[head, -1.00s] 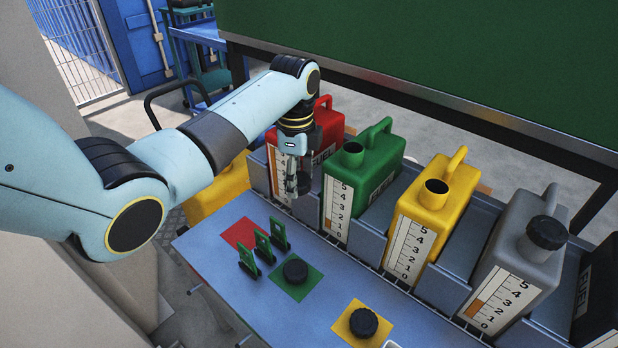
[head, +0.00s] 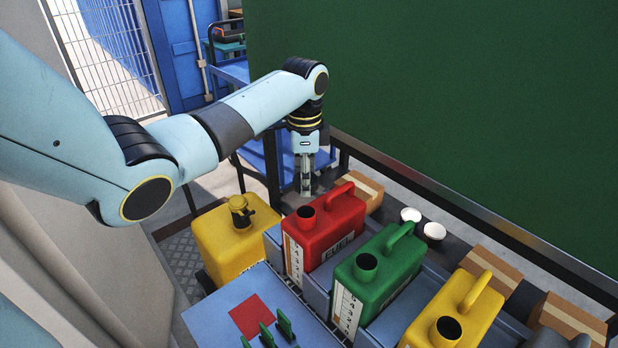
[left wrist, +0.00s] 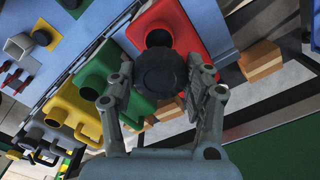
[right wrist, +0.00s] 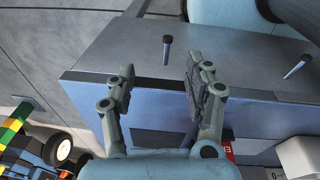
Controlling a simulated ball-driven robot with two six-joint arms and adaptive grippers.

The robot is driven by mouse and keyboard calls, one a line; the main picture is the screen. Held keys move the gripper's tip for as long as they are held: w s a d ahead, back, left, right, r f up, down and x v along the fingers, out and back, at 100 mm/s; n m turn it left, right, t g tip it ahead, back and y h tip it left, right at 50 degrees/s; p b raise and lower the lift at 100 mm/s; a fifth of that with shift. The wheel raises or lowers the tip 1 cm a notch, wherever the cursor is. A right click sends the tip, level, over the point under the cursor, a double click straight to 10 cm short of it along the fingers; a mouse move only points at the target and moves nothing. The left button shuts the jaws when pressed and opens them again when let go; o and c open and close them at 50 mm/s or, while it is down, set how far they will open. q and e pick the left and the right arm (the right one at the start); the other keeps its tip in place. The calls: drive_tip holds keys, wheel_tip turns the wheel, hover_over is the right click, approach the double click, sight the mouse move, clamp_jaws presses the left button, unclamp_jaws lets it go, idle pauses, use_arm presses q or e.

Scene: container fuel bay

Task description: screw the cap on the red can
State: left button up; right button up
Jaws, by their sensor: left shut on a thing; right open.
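The red can (head: 338,235) stands upright in the rack, its spout (head: 307,218) open and dark inside. My left gripper (head: 304,188) points down, just above and beyond the spout in the head view. It is shut on a black round cap (left wrist: 161,73), clear in the left wrist view but hard to make out in the head view. There the cap overlaps the red can (left wrist: 196,30) near its open spout (left wrist: 158,38); it looks apart from the spout. My right gripper (right wrist: 158,76) is open and empty, and out of the head view.
A green can (head: 375,275) and a yellow can (head: 455,315) stand right of the red one, both with open spouts. Another yellow can (head: 225,250) stands left. Cardboard boxes (head: 362,190) lie behind. A red square (head: 250,316) on the bench is bare.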

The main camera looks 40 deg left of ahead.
use_arm(q)
drive_tip(key=shift+f+b, duration=0.95)
drive_tip(key=shift+b, duration=0.05)
wheel_tip(320, 180, down, 2)
drive_tip(key=b, duration=0.3)
drive_tip(key=shift+f, duration=0.25)
use_arm(e)
drive_tip(key=f, duration=0.1)
drive_tip(key=s+f, duration=0.1)
drive_tip(key=f, duration=0.3)
drive_tip(key=shift+s+f, duration=0.2)
drive_tip(key=shift+s, duration=0.15)
drive_tip(key=shift+s, duration=0.2)
use_arm(q)
drive_tip(key=shift+f, duration=0.65)
use_arm(e)
drive_tip(key=shift+f, duration=0.1)
use_arm(q)
drive_tip(key=shift+f, duration=0.75)
use_arm(e)
drive_tip(key=shift+d, duration=0.1)
